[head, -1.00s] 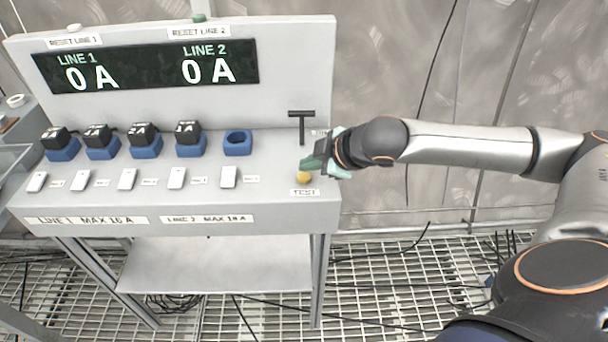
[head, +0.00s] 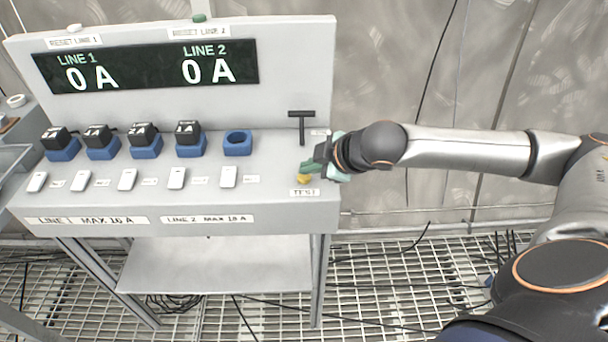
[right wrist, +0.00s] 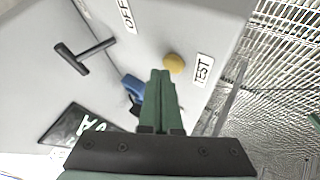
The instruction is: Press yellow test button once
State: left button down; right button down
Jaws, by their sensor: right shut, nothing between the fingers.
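The yellow test button (head: 304,179) sits at the right end of the grey console's top, just above its TEST label (head: 304,192). In the head view its upper part is covered by my right gripper (head: 308,168). In the right wrist view the yellow button (right wrist: 174,63) shows just beyond the closed fingertips of my right gripper (right wrist: 161,74), beside the TEST label (right wrist: 203,70). The fingers are together and empty. I cannot tell whether the tips touch the button. My left gripper is not in view.
A black T-handle (head: 301,125) stands close behind the button. Several blue sockets with black plugs and one empty blue socket (head: 237,143) line the console, with white switches in front. The display (head: 150,68) reads 0 A for both lines.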

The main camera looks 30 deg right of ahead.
aim_at(309, 178)
jog(key=shift+f, duration=0.5)
dwell(0.7)
dwell(0.3)
jog(key=shift+r+p, duration=0.9)
jog(key=shift+p, duration=0.1)
jog(key=shift+r, duration=0.15)
notch_tip(309, 178, up, 5)
jog(key=p, duration=0.6)
